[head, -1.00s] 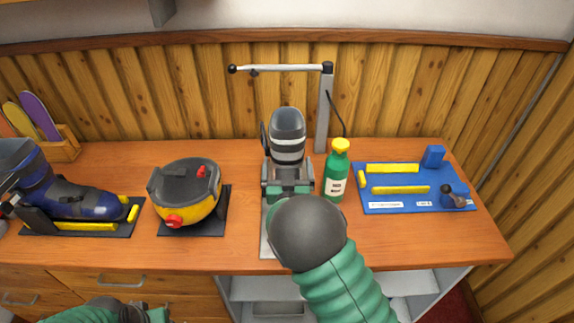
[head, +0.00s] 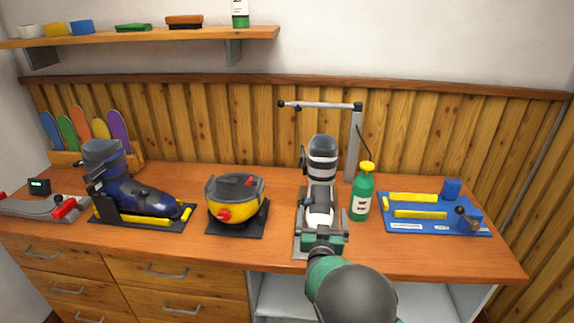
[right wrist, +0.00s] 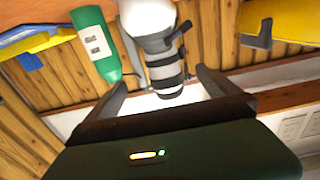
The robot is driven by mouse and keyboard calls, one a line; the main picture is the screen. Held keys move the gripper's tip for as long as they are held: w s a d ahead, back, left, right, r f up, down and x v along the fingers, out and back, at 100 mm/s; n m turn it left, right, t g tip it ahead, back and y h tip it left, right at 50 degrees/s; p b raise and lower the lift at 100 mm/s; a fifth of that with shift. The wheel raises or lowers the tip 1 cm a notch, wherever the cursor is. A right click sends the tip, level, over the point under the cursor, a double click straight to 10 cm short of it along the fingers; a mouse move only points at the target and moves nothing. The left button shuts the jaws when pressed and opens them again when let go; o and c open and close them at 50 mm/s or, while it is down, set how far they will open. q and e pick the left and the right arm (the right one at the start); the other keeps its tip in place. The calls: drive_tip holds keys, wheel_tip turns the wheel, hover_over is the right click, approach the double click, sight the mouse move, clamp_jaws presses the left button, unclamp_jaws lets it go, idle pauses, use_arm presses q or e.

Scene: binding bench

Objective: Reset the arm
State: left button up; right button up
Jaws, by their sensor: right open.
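My right gripper (head: 321,222) is open at the front of the bench, just before the grey-and-white boot (head: 322,160), which stands upright on a grey plate (head: 303,250). In the right wrist view the two fingers (right wrist: 163,88) are apart, with the striped cuff of the boot (right wrist: 165,72) seen between them; I cannot tell whether they touch it. A grey metal post with a horizontal arm (head: 325,105) stands behind the boot, its arm reaching left above it. My left gripper is not in view.
A green bottle with a yellow cap (head: 361,195) stands close right of the boot. A yellow-and-black helmet-like object (head: 235,200) is to the left, then a blue boot (head: 140,198). A blue board (head: 440,228) lies right. A shelf (head: 150,36) hangs above.

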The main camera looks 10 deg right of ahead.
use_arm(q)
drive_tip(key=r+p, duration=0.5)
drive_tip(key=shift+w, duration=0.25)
use_arm(e)
drive_tip(key=s+a+f+n+g+y, duration=0.1)
drive_tip(key=s+g, duration=0.6)
drive_tip(key=s, duration=1)
drive_tip(key=s+f+n+g+y, duration=0.2)
drive_tip(key=s+f+g, duration=0.4)
drive_tip(key=s, duration=1.2)
drive_tip(key=shift+s+a+g+y, duration=0.15)
drive_tip(key=shift+a+g+y, duration=0.2)
drive_tip(key=shift+g+y, duration=0.5)
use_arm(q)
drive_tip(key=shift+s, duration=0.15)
use_arm(e)
drive_tip(key=shift+c, duration=0.3)
